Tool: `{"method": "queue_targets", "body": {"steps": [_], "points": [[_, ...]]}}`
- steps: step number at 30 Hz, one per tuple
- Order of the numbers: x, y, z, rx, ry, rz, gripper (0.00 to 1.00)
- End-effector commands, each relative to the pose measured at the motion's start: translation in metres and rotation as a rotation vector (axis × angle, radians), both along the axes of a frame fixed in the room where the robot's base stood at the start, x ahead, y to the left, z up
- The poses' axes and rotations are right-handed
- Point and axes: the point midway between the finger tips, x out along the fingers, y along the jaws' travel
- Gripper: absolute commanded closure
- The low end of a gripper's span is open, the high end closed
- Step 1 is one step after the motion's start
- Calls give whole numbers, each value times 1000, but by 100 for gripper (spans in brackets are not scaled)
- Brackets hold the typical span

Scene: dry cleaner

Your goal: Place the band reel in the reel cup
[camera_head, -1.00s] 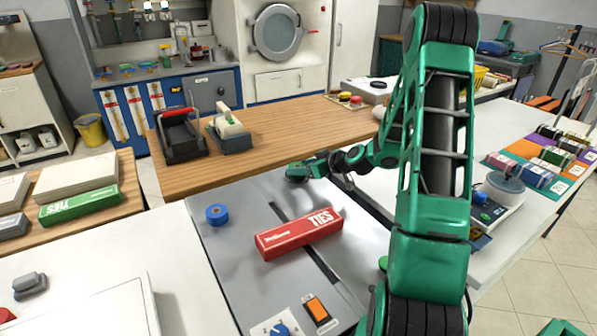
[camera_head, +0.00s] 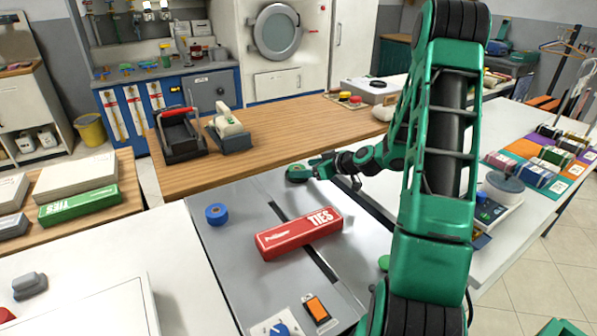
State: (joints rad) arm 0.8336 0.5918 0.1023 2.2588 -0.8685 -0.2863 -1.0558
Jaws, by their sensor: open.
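The blue band reel (camera_head: 216,214) lies flat on the grey top of the bench machine (camera_head: 222,262), near its left edge, with a round hole in its middle. My gripper (camera_head: 298,174) is at the far end of my arm, above the back part of the grey top, to the right of the reel and apart from it. It is open and holds nothing that I can see; its fingers are small and hard to make out. I cannot tell for certain which thing is the reel cup.
A red TIES box (camera_head: 299,233) lies on the grey top, right of the reel. A black holder with a red handle (camera_head: 179,134) and a grey dispenser (camera_head: 229,131) stand on the wooden counter (camera_head: 290,128) behind. An orange switch (camera_head: 317,309) is at the front.

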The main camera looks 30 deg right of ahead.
Motion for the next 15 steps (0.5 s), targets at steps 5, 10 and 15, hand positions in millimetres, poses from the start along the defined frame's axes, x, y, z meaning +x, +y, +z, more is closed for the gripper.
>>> {"method": "queue_targets", "body": {"steps": [5,10,15], "points": [[-32,-11,19,-1,0,-3,33],[-57,-18,33,-1,0,-3,33],[-71,-22,41,0,0,0,33]]}}
